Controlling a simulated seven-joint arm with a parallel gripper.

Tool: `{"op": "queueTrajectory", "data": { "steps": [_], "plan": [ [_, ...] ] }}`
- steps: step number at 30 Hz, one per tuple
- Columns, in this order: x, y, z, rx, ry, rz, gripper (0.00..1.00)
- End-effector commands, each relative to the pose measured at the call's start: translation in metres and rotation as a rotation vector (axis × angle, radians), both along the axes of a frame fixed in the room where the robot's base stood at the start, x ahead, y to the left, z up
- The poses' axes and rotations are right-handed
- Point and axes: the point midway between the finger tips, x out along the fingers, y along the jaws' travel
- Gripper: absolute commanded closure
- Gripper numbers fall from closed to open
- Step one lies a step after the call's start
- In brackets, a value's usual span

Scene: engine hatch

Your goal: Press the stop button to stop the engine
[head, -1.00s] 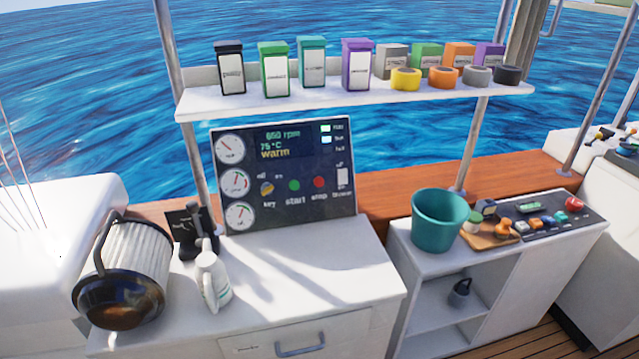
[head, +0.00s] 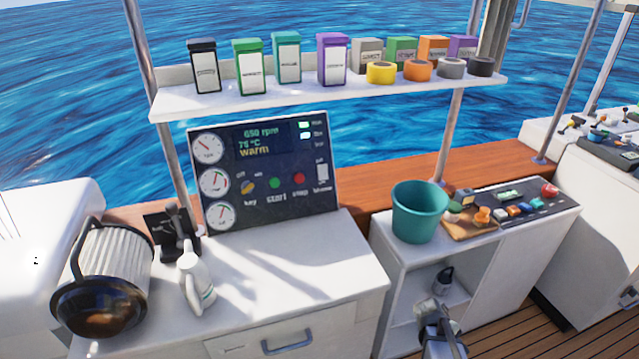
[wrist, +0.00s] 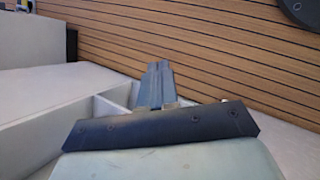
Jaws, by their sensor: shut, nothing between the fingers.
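The red stop button (head: 300,179) is on the dark engine panel (head: 263,212), right of the green start button (head: 275,183). The word "stop" is printed under it. The panel's display (head: 262,140) reads about 650 rpm and "warm". My gripper (head: 432,312) shows at the bottom edge of the head view, low in front of the right cabinet and well to the right of and below the panel. Nothing touches the button. In the wrist view my gripper (wrist: 156,80) has its fingers together and empty, with the wooden deck beyond. The button is not in the wrist view.
A white counter (head: 330,265) lies before the panel, with a white bottle (head: 195,280) and a ribbed lantern-like object (head: 112,265) at left. A teal bucket (head: 418,215) stands on the right cabinet. A shelf (head: 300,98) with boxes and tape rolls hangs above the panel.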

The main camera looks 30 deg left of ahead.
Motion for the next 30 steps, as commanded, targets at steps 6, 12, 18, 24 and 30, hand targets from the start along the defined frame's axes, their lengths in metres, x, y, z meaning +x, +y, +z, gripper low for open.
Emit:
{"op": "queueTrajectory", "data": {
  "steps": [6, 12, 18, 24, 30],
  "plan": [
    [0.053, 0.038, 0.055, -0.082, -0.062, 0.188, 1.0],
    [0.088, 0.076, 0.103, -0.162, -0.118, 0.34, 1.0],
    [0.113, 0.119, 0.15, -0.239, -0.176, 0.482, 1.0],
    [0.129, 0.173, 0.197, -0.321, -0.236, 0.639, 1.0],
    [0.133, 0.234, 0.238, -0.402, -0.292, 0.801, 1.0]
  ]
}}
